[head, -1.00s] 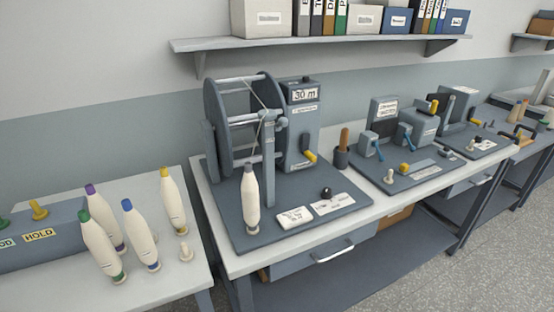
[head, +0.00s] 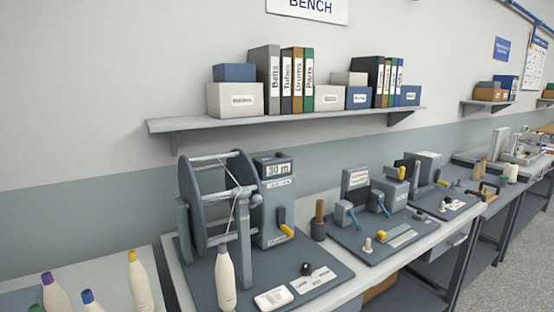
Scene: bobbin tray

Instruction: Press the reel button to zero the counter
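The reel (head: 187,190) stands on a dark base plate on the bench, with thread running down to a white bobbin (head: 225,281) in front of it. To its right is the counter unit (head: 271,225), whose display (head: 278,169) reads 30 m. A yellow-tipped lever (head: 287,231) sticks out of the unit. A small black round knob (head: 306,269) sits on the base plate by white labels; I cannot tell for certain whether it is the reel button. My gripper is not in view.
A wall shelf (head: 290,117) with boxes and binders hangs above the bench. Several bobbins with coloured tips, one yellow-tipped (head: 140,281), stand at the lower left. A second station (head: 372,240) with small levers and a brown-handled tool (head: 319,220) is to the right.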

